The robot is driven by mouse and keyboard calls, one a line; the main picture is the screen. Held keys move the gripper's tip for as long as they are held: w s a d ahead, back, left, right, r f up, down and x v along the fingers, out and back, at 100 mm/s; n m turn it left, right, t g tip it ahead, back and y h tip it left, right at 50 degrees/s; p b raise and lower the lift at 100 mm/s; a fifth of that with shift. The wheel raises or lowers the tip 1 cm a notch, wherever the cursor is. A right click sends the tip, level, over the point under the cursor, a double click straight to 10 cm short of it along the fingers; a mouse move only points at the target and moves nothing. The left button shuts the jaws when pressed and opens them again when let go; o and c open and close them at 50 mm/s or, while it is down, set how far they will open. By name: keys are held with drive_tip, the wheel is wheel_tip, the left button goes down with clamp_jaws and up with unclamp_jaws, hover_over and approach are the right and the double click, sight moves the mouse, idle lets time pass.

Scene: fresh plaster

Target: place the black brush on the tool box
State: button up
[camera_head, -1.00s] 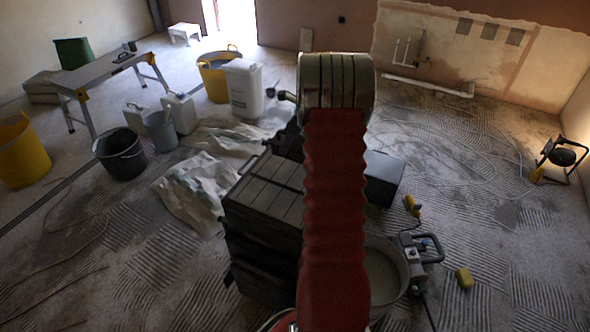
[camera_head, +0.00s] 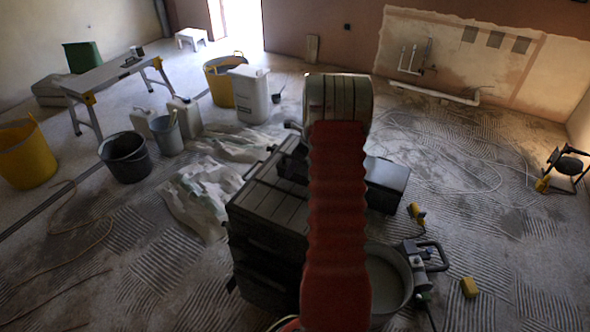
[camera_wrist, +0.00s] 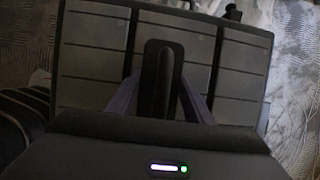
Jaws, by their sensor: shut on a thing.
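The black brush (camera_wrist: 152,58) is between the fingers of my gripper (camera_wrist: 160,92) in the wrist view. My gripper is shut on it, and the brush's long black handle points at the camera. The tool box (camera_head: 262,204) is a dark stacked case with a grooved lid, in the middle of the head view. Its panelled lid (camera_wrist: 93,62) fills most of the wrist view, behind and below the brush. I cannot tell whether the brush touches the lid.
A dark box (camera_head: 385,182) stands behind the tool box on the right. A bucket (camera_head: 390,282) and a power tool (camera_head: 421,262) stand close on its right. A crumpled sheet (camera_head: 196,192) lies on its left. The floor farther right is mostly open, with a yellow block (camera_head: 469,287).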

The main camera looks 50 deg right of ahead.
drive_tip(key=shift+f, duration=0.95)
drive_tip(key=o, duration=1.3)
drive_tip(key=v, duration=1.2)
